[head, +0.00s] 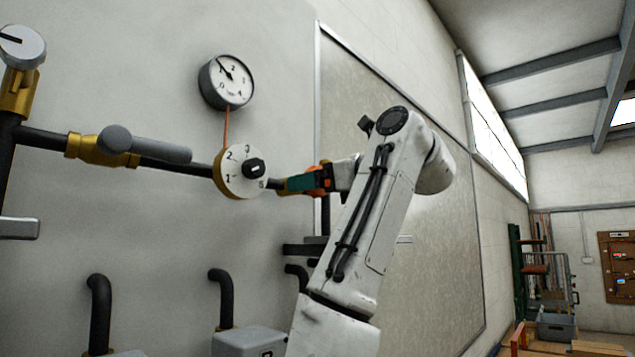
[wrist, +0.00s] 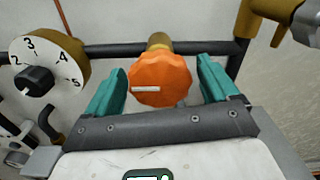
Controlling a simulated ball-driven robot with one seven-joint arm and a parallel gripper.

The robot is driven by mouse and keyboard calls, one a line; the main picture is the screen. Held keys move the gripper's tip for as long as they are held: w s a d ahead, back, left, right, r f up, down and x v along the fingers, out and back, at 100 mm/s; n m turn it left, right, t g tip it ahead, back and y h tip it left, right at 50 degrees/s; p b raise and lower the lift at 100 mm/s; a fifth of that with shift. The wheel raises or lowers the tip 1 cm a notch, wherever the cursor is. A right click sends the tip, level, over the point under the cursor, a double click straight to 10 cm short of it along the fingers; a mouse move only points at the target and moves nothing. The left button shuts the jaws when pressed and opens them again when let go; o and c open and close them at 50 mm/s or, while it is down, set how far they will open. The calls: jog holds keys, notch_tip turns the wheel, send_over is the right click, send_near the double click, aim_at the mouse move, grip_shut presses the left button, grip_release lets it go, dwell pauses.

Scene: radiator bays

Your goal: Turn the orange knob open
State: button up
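The orange knob (wrist: 160,80) is in the middle of the wrist view, faceted, with a white mark pointing left on its face. It sits on a brass fitting on the dark pipe. In the head view only a little of the orange knob (head: 314,193) shows behind my gripper. My gripper (wrist: 161,87) is open, with one teal finger on each side of the knob. A small gap shows between the knob and each finger, wider on the right. In the head view my gripper (head: 300,183) reaches left to the pipe.
A white numbered dial (head: 240,172) with a black pointer is on the pipe left of the knob. A round gauge (head: 227,82) hangs above it. A grey-handled brass valve (head: 95,148) is farther left. Grey boxes (head: 249,342) and bent pipes are below.

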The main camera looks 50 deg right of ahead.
jog(key=c, duration=0.9)
jog(key=shift+c, duration=0.2)
